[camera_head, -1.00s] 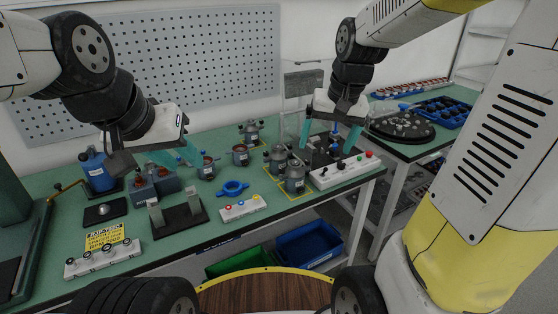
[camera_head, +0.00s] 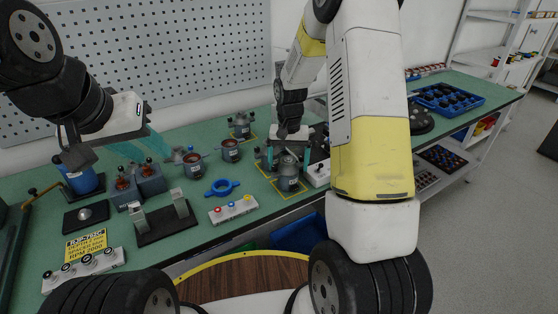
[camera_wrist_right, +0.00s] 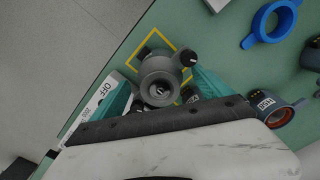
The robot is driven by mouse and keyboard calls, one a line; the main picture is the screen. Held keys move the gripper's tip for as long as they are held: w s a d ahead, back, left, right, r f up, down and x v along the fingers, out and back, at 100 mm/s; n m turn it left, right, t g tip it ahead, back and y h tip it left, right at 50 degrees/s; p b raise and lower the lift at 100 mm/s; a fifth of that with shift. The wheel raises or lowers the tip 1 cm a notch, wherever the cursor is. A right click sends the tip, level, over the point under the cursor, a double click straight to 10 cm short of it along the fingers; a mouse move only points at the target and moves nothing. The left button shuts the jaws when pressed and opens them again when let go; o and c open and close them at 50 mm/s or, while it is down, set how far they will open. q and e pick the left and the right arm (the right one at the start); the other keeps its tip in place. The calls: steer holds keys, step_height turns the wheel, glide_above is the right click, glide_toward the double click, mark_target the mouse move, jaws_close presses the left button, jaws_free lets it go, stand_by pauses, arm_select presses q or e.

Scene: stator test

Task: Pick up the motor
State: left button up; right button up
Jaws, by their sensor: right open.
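A grey motor (camera_head: 289,172) with a round body and dark knobs stands in a yellow-outlined area near the table's front edge. In the right wrist view this motor (camera_wrist_right: 160,78) is seen from above, between the two teal fingers. My right gripper (camera_head: 288,155) is open over it, fingers apart on either side; I cannot tell whether they touch it. My left gripper (camera_head: 148,147) looks open and empty above the back left of the table. Another grey motor (camera_head: 240,125) stands farther back in a yellow outline.
Copper-topped housings (camera_head: 231,150) and (camera_head: 193,166), a blue ring (camera_head: 222,188) and a button strip (camera_head: 233,210) lie left of the motor. A black fixture (camera_head: 168,226) stands farther left. A white OFF panel (camera_wrist_right: 97,98) is close to one right finger.

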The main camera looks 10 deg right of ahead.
mark_target(288, 170)
steer(key=shift+f, duration=1.6)
jaws_close()
steer(key=shift+r, duration=0.1)
